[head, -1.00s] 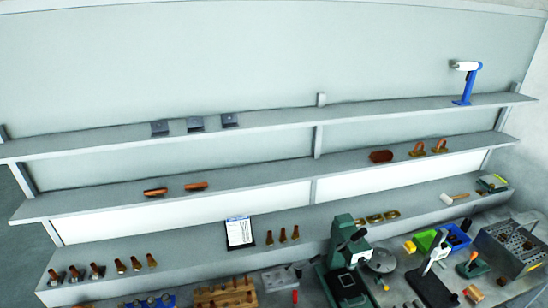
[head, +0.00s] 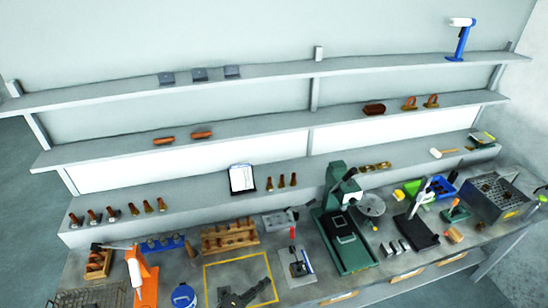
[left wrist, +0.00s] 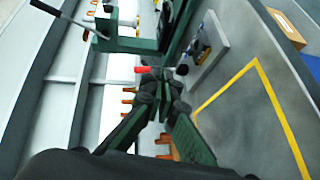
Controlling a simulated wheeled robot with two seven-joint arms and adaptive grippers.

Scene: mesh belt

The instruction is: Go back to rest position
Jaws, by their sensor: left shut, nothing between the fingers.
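My left gripper (head: 262,287) is at the bottom edge of the head view, dark and low over the bench, by the yellow taped outline (head: 208,268). In the left wrist view its fingers (left wrist: 160,78) are together with nothing between them. The gripper holds no object, and the rest of the left arm is mostly out of frame. My right gripper is not in view.
A green arbor press (head: 345,238) and a small plate with a red-handled tool (head: 296,262) stand right of my gripper. A wooden rack (head: 230,236), an orange tool stand (head: 146,280) and a blue round container (head: 183,296) are to its left. Shelves (head: 310,68) run behind.

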